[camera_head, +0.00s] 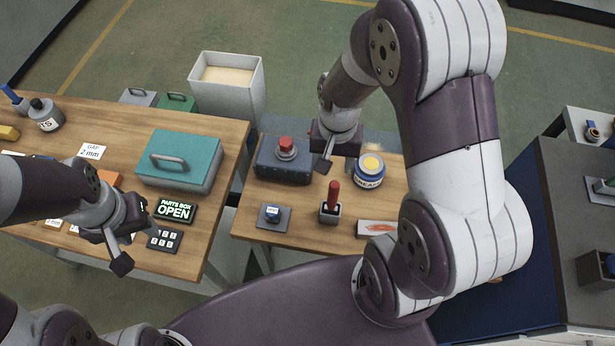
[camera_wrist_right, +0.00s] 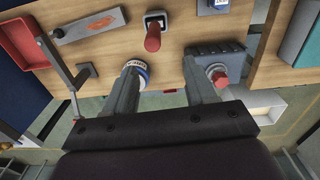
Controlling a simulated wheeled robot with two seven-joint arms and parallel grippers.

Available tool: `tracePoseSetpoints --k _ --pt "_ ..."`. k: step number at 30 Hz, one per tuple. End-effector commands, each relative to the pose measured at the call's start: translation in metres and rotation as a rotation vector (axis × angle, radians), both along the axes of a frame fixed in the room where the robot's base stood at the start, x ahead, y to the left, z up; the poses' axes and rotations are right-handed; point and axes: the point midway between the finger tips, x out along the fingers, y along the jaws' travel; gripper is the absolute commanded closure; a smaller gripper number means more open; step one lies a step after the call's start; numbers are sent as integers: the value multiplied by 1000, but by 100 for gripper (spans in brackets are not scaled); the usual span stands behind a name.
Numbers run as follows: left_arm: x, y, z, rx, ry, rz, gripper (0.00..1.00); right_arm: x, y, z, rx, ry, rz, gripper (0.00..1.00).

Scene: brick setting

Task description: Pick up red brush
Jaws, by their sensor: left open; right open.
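The red brush (camera_head: 333,194) stands with its red handle up in a small grey holder (camera_head: 330,212) on the right wooden table. Its lower end is hidden in the holder. In the right wrist view the red handle (camera_wrist_right: 153,39) shows at top centre, beyond the fingertips. My right gripper (camera_head: 338,163) is open and empty, behind the brush and above the table, between the dark box and the blue jar. It also shows in the right wrist view (camera_wrist_right: 164,78), with nothing between its fingers. My left gripper (camera_head: 133,235) is open and empty over the left table's front edge.
A teal-lidded box (camera_head: 180,158) stands on the left table. A gap separates the tables.

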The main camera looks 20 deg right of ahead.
Motion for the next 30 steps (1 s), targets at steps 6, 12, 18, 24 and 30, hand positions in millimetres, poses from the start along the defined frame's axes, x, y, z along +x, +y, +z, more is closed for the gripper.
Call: tracePoseSetpoints --k 6,12,18,24,30 --pt "0 0 5 0 0 0 57 -3 0 -27 1 9 -50 45" --pt "0 0 9 0 0 0 57 -2 0 -67 0 6 -48 45" --pt "0 0 21 0 0 0 57 -3 1 -93 1 10 -47 45" --pt "0 0 24 0 0 0 57 -2 1 -124 0 5 -47 45" --pt "0 0 24 0 0 0 57 -1 1 -127 0 3 -47 45"
